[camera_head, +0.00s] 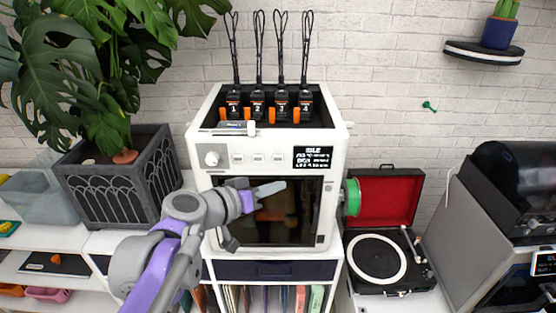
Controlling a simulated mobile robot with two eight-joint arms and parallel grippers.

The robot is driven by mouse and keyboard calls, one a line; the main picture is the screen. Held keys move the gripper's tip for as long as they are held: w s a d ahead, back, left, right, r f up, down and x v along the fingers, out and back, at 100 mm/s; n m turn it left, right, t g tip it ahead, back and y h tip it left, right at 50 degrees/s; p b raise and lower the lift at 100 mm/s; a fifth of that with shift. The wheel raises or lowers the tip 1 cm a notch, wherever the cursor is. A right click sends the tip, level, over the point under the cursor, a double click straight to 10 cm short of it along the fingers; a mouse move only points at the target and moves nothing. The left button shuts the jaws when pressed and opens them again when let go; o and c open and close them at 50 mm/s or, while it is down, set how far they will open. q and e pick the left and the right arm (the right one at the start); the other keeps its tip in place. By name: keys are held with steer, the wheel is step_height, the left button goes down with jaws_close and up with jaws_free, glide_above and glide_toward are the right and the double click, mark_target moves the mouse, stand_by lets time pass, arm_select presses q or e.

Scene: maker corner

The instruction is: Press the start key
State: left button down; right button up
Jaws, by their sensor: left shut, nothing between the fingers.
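A white 3D printer (330,150) stands on a white shelf unit. Its front panel has a round knob (211,158), a row of three small pale keys (258,157) and a black display (312,157) that appears to read IDLE. The labels on the keys are too small to read, so I cannot tell which is the start key. My left gripper (272,188) is shut and empty, pointing right in front of the dark printer door, a little below the key row. It looks apart from the keys. My right gripper is not in view.
A green spool (352,197) sticks out at the printer's right side. A record player (378,258) with an open red lid stands to the right. A large plant in a dark grey planter (115,185) stands to the left. A grey-black machine (500,220) is far right.

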mark_target(278, 159)
arm_select(q)
steer(key=w, duration=0.8)
steer(key=shift+f, duration=0.1)
steer(key=shift+s, duration=0.1)
steer(key=shift+s, duration=0.1)
stand_by(1.6)
steer(key=shift+w, duration=0.55)
steer(key=shift+s, duration=0.1)
